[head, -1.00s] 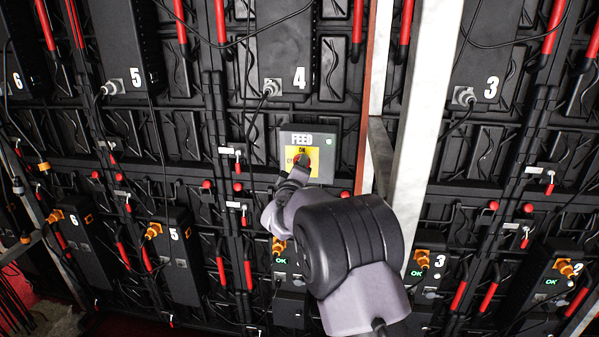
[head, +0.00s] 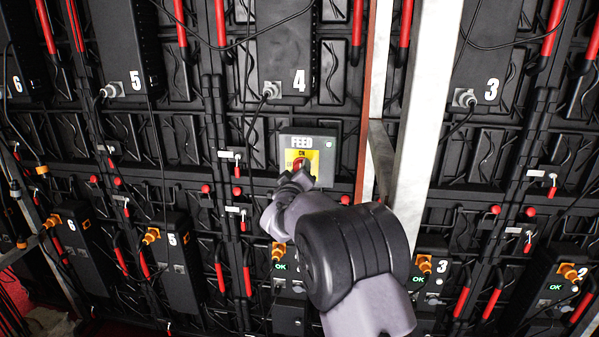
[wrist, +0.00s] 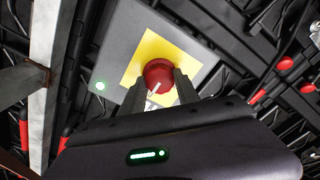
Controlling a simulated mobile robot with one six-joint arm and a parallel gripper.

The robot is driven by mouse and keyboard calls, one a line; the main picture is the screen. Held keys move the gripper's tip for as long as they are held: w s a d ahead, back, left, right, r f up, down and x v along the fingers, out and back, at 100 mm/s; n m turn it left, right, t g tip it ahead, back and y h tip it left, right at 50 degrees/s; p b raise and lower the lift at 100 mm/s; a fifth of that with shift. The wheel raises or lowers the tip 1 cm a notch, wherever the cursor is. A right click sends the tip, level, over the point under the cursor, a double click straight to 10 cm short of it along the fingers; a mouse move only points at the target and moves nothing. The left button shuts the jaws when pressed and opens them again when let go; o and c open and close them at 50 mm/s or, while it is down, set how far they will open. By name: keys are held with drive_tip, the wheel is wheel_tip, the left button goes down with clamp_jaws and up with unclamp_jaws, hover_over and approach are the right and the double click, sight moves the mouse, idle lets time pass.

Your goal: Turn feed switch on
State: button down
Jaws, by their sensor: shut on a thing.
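The feed switch is a grey box marked FEED (head: 318,141) with a yellow plate (head: 313,157) reading ON at its top and a red rotary knob (head: 300,163). In the wrist view the red knob (wrist: 158,74) carries a white pointer line, which slants in that picture. My gripper (head: 301,174) reaches the knob from below in the head view. In the wrist view its two dark fingers (wrist: 160,88) stand on either side of the knob and are shut on it. The lower part of the plate is hidden by the gripper.
A pale upright post (head: 418,120) stands right of the switch box. Black wall modules (head: 285,50) with numbers, red handles and hanging cables surround it. My arm covers the panels below the switch.

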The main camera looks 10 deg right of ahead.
drive_tip(key=c, duration=0.9)
unclamp_jaws()
drive_tip(key=p+v, duration=0.2)
drive_tip(key=v, duration=1.5)
drive_tip(key=shift+s, duration=0.2)
